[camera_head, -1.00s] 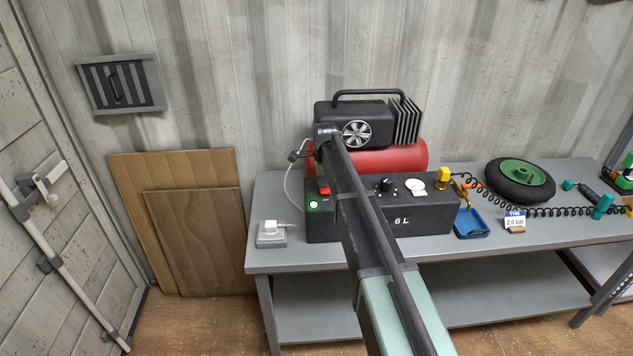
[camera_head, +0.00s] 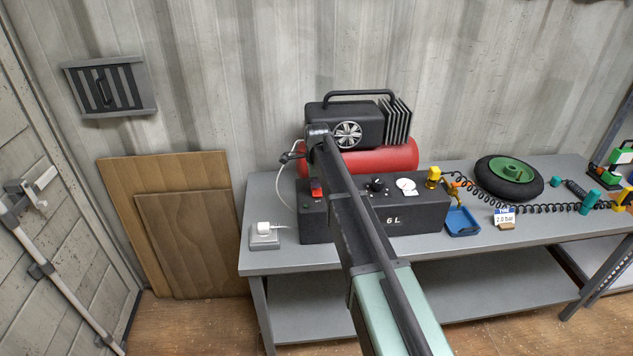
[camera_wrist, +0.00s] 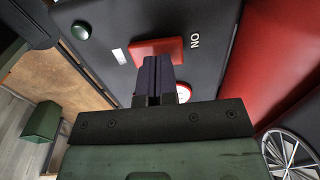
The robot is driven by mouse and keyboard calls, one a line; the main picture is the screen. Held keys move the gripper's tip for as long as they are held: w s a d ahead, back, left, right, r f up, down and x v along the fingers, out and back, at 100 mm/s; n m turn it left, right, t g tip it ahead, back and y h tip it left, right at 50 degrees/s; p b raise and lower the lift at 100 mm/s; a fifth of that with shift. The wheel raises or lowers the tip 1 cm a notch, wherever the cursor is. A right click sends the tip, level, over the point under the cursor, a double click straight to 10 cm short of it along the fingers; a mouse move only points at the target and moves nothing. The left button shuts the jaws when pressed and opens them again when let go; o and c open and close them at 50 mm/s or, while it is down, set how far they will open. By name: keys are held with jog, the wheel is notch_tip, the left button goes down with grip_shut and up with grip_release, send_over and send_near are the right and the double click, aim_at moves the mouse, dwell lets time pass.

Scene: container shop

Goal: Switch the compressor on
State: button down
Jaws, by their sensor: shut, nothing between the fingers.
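The compressor is a dark box (camera_head: 425,217) marked "6 L" with a red tank (camera_head: 385,160) and black motor (camera_head: 357,122) on top, standing on the grey bench. Its red rocker switch (camera_head: 316,188) is at the left end of the box. In the wrist view the red switch (camera_wrist: 165,46) lies beside an upside-down "ON" label (camera_wrist: 195,41). A dark green lamp (camera_wrist: 81,30) near it looks unlit. My gripper (camera_wrist: 157,60) is shut and empty, its fingertips at the switch's edge; I cannot tell whether they touch. In the head view my arm hides the fingers.
A white plug sits on a socket block (camera_head: 265,240) at left. A black knob (camera_head: 378,184), white gauge (camera_head: 406,184), blue tray (camera_head: 462,222) and wheel (camera_head: 509,180) are to the right. Wooden boards (camera_head: 185,240) lean on the wall. Coiled hose crosses the bench.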

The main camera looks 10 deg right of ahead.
notch_tip(320, 180, up, 13)
jog(key=s+p, duration=0.2)
jog(key=p, duration=1)
jog(key=shift+a+r, duration=0.1)
jog(key=b, duration=1.4)
send_near(316, 191)
jog(key=shift+t, duration=0.4)
jog(key=w+f, duration=0.1)
jog(key=f, duration=0.1)
jog(key=w+f, duration=0.1)
jog(key=f, duration=0.2)
jog(key=w+f, duration=0.1)
jog(key=f, duration=0.1)
jog(key=shift+d+f, duration=0.2)
jog(key=shift+d, duration=0.1)
jog(key=shift+r, duration=0.1)
